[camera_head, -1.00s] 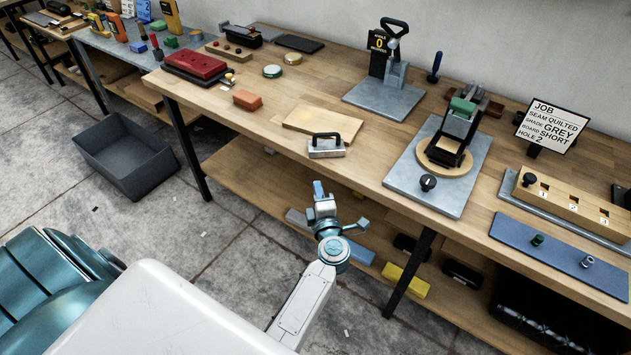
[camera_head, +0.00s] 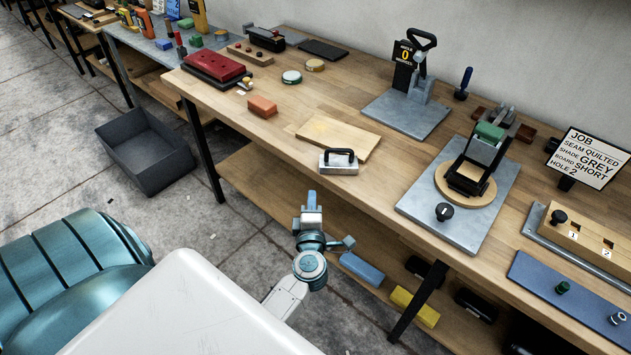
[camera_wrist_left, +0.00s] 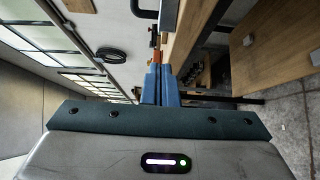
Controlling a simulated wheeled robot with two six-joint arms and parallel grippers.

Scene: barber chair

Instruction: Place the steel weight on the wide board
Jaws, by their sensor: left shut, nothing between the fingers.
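The steel weight (camera_head: 339,163), a silver block with a black bar handle, stands upright at the front edge of the workbench. The wide board (camera_head: 352,138), a flat pale wooden plate, lies just behind it; I cannot tell whether the two touch. My left gripper (camera_head: 311,198) is in front of the bench edge, apart from the weight and lower left of it in the head view. Its blue fingers are shut and empty, and they also show together in the left wrist view (camera_wrist_left: 160,86). My right gripper is not in view.
An orange block (camera_head: 262,107) and a red case (camera_head: 213,67) lie left of the board. A grey press plate (camera_head: 418,210) with a round wooden base is to the right. A lower shelf (camera_head: 262,172) sits under the bench. A grey bin (camera_head: 147,160) stands on the floor.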

